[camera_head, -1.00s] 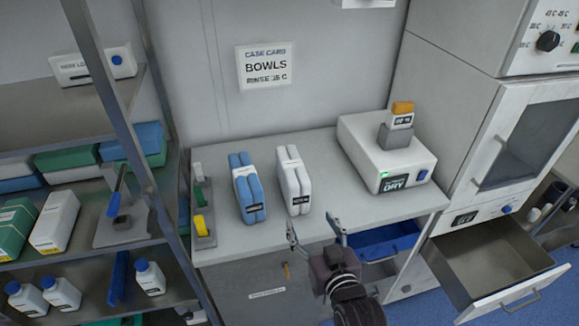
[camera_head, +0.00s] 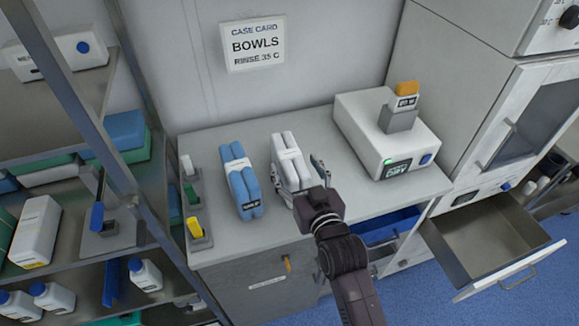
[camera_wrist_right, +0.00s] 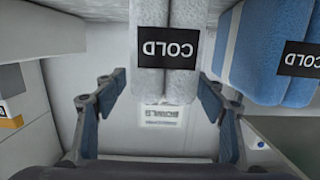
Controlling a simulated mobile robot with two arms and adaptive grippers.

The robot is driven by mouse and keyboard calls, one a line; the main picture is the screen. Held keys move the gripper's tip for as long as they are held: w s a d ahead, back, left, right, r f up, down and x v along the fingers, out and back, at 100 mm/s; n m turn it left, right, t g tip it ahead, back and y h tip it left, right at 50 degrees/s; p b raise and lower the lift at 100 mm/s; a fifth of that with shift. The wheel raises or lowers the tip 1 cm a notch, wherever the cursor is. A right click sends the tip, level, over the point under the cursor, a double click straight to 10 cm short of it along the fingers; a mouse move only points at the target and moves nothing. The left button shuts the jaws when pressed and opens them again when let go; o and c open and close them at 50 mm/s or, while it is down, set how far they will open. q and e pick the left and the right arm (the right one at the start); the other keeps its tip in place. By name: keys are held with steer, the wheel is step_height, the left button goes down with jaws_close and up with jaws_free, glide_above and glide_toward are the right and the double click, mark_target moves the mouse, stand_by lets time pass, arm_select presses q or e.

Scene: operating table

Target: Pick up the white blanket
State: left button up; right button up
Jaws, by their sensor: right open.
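The white blanket (camera_head: 287,158) is a folded bundle lying on the grey counter, to the right of a similar blue blanket (camera_head: 241,182). In the right wrist view the white blanket (camera_wrist_right: 163,22) shows a dark COLD label, and the blue blanket (camera_wrist_right: 233,62) is close on its right. My right gripper (camera_head: 298,177) is open at the near end of the white blanket, one finger on each side in the head view. In the wrist view the open fingers (camera_wrist_right: 160,88) flank the blanket's end, with gaps showing. The gripper partly hides that end. My left gripper is not in view.
A white dryer box (camera_head: 375,130) stands right of the blankets, with clear counter (camera_head: 240,238) in front. A small rack with coloured items (camera_head: 197,228) is at the counter's left. A blue drawer (camera_head: 385,227) and a metal drawer (camera_head: 490,245) stand open below right.

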mark_target(290, 156)
steer(key=p+x, duration=0.1)
steer(key=x, duration=0.2)
steer(key=shift+w+a, duration=0.15)
steer(key=shift+w+a+f, duration=0.15)
steer(key=shift+w, duration=0.45)
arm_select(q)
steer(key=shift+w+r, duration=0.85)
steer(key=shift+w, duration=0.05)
arm_select(e)
steer(key=c, duration=1.4)
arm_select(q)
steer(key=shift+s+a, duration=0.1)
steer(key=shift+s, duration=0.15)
arm_select(e)
steer(key=shift+c, duration=0.8)
